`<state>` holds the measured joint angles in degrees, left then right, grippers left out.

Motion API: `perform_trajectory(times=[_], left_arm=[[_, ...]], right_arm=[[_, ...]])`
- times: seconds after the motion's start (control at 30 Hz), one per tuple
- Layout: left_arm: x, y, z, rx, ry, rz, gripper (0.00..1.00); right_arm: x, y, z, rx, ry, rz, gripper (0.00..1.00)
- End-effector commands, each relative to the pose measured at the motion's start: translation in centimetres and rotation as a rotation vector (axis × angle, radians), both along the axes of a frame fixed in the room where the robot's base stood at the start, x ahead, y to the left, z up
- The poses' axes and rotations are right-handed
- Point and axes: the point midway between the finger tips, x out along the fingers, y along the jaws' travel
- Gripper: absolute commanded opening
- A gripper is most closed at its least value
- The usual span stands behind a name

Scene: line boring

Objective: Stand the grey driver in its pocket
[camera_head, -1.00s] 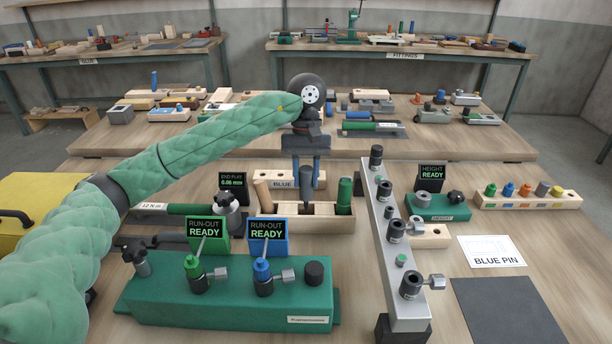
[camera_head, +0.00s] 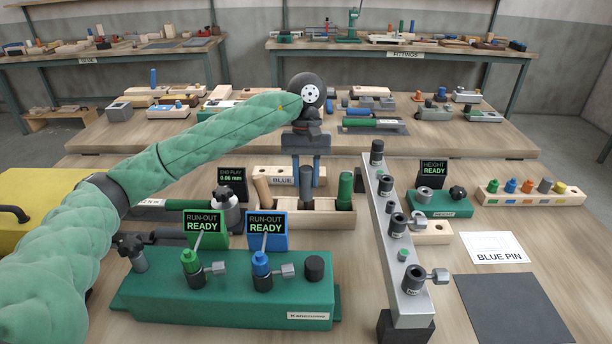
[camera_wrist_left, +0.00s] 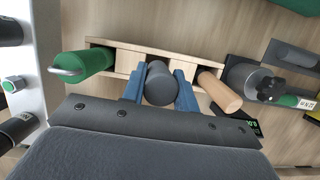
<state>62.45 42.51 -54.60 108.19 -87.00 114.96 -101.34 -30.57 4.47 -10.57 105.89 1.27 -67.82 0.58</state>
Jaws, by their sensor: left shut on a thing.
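The grey driver (camera_head: 306,187) is upright at the middle pocket of a wooden rack (camera_head: 290,222), its lower end hidden by the rack's front wall. My left gripper (camera_head: 306,172) is above the rack, its blue fingers on either side of the grey handle and shut on it. In the left wrist view the round grey handle end (camera_wrist_left: 162,83) lies between the two blue fingers (camera_wrist_left: 160,92). Whether the driver touches the pocket's floor is hidden. My right gripper is in neither view.
A green handle (camera_head: 345,190) and a plain wooden handle (camera_head: 262,190) stand in the rack's pockets on either side. Run-out displays (camera_head: 267,227) and a green fixture (camera_head: 220,300) are in front; a grey bar (camera_head: 398,245) is to the right.

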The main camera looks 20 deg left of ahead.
Motion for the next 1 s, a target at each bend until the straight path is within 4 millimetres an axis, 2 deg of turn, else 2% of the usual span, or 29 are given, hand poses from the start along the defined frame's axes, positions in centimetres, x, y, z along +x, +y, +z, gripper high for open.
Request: perform_trajectory(times=[0.53, 1.0], left_arm=[[0.0, 0.0, -0.1, 0.001, -0.002, 0.000, 0.00], [0.0, 0.0, 0.0, 0.000, 0.000, 0.000, 0.00]], right_arm=[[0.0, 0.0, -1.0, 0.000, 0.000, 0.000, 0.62], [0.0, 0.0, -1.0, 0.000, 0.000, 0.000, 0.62]])
